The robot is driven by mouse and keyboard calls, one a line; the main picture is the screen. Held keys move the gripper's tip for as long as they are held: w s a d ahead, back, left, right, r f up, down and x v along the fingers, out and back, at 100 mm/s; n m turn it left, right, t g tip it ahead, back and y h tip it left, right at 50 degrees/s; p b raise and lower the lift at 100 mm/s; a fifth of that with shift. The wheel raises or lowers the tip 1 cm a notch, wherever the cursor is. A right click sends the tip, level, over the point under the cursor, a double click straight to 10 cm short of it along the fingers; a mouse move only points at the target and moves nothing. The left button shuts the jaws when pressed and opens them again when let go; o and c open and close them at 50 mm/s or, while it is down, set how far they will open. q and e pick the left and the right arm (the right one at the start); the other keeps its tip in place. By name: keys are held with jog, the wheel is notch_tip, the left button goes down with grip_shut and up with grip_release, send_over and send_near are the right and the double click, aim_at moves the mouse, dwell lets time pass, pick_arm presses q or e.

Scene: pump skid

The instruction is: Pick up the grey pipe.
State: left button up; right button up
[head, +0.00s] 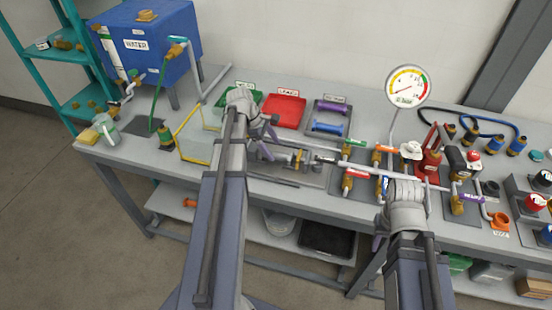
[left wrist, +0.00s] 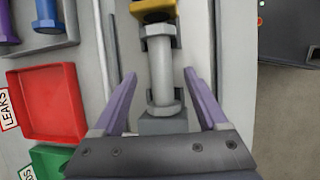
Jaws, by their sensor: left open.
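A grey pipe (left wrist: 161,65) with hex nuts lies along a grey fixture, between the fingers of my left gripper (left wrist: 160,100) in the left wrist view. Its near nut is close to a grey block, and a brass-coloured part is at its far end. The left gripper is open, with a purple finger on each side and gaps to the pipe. In the head view the pipe (head: 276,152) shows beside the left gripper (head: 264,134), partly hidden by it. My right wrist is over the skid's right part; the right gripper (head: 381,232) is mostly hidden under it.
A red tray (head: 285,110) and a green tray (head: 243,98) are behind the pipe. A grey tray (head: 345,111) holds purple and blue pipes. A gauge (head: 408,87) stands upright beside valves and pipework. A blue water tank (head: 150,45) is at the left.

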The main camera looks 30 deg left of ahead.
aim_at(276, 153)
pick_arm(q)
jog(key=b+x, duration=0.2)
jog(key=x, duration=0.1)
jog(key=shift+f, duration=0.35)
jog(key=shift+r, duration=0.1)
grip_shut()
dwell(0.5)
